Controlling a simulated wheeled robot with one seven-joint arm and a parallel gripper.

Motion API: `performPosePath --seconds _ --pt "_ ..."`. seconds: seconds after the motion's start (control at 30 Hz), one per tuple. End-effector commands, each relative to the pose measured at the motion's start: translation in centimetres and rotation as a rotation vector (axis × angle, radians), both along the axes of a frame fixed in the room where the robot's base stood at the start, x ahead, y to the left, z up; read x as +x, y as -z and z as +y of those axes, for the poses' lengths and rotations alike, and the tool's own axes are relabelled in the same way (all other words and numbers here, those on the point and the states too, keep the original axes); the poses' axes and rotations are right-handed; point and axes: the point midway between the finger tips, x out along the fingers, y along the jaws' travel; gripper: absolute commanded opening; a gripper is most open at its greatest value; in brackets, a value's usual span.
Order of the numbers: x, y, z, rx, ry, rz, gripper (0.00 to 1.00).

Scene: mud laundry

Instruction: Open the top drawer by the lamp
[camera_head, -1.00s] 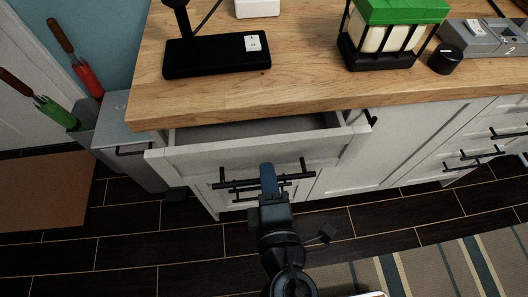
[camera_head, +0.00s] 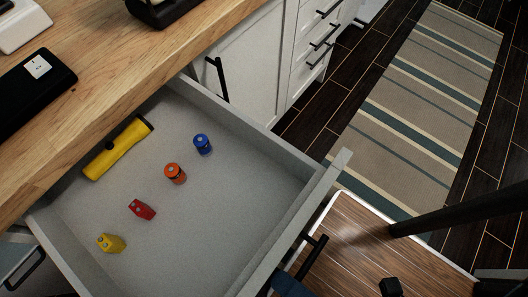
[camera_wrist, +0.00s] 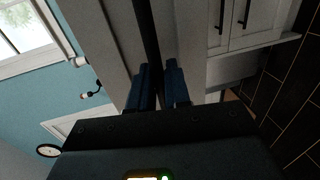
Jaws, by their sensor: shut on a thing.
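The top drawer (camera_head: 215,215) by the lamp is pulled far out and its inside shows in the head view. Its black bar handle (camera_head: 312,256) is on the front panel. My gripper (camera_wrist: 158,82) is shut on the handle, whose dark bar (camera_wrist: 147,30) runs between the two blue fingers in the wrist view. In the head view only a bit of a blue finger (camera_head: 290,288) shows at the bottom edge. The black lamp base (camera_head: 35,88) with a white switch stands on the wooden counter, at the left; its upper part is out of view.
The drawer holds a yellow flashlight (camera_head: 118,148), a blue battery-like item (camera_head: 202,144), an orange one (camera_head: 175,173), a red item (camera_head: 141,209) and a yellow item (camera_head: 111,243). White cabinets (camera_head: 248,65) and a striped rug (camera_head: 425,110) lie beyond.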

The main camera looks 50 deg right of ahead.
Motion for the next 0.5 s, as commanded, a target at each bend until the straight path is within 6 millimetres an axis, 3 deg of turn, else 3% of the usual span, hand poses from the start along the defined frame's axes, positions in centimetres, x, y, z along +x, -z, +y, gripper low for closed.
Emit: performPosePath --seconds 0.2,0.5 --pt "-2.4 0.0 0.0 -0.001 -0.001 0.001 0.00" --pt "-3.1 0.0 0.0 0.000 0.001 0.000 0.00"
